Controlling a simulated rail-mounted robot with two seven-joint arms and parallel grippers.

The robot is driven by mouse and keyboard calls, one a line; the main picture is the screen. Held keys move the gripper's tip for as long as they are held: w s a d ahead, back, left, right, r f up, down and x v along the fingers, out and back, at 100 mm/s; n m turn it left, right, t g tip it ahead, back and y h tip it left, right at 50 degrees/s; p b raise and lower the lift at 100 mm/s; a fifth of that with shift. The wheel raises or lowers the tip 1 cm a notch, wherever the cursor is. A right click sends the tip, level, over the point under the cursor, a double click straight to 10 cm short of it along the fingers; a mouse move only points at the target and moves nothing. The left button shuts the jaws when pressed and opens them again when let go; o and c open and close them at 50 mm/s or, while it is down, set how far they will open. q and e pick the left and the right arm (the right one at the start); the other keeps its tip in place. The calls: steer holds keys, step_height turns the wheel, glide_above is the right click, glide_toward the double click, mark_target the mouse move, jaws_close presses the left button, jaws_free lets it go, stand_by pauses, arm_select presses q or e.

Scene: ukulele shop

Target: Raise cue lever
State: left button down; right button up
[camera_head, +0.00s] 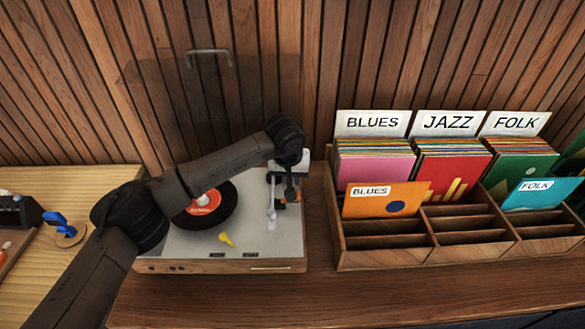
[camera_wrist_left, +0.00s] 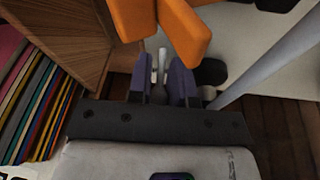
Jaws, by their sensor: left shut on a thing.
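The turntable (camera_head: 180,245) sits on the wooden counter, with a black record with an orange label (camera_head: 204,203) on its platter. The pale tonearm (camera_head: 271,205) lies along the deck's right side; it is a grey rod in the left wrist view (camera_wrist_left: 268,68). My left gripper (camera_head: 284,193) reaches down over the tonearm base at the deck's right. In the left wrist view, its orange-tipped fingers (camera_wrist_left: 160,25) are close together around a small pale lever (camera_wrist_left: 161,64), the cue lever. The lever's exact tilt is hard to tell. My right gripper is not in view.
A wooden record crate (camera_head: 385,258) with BLUES, JAZZ and FOLK sections stands close to the right of the deck. A raised clear lid (camera_head: 165,100) with a handle is behind. A yellow piece (camera_head: 226,240) lies on the deck. A light wooden bench (camera_head: 20,280) is at left.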

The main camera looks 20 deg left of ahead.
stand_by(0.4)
arm_select(q)
steer(key=c, duration=1.3)
jaws_free()
steer(key=shift+o, duration=0.2)
steer(key=p+v, duration=0.4)
steer(key=v, duration=0.9)
steer(key=shift+w+a+r, duration=0.2)
steer(key=shift+r, duration=0.2)
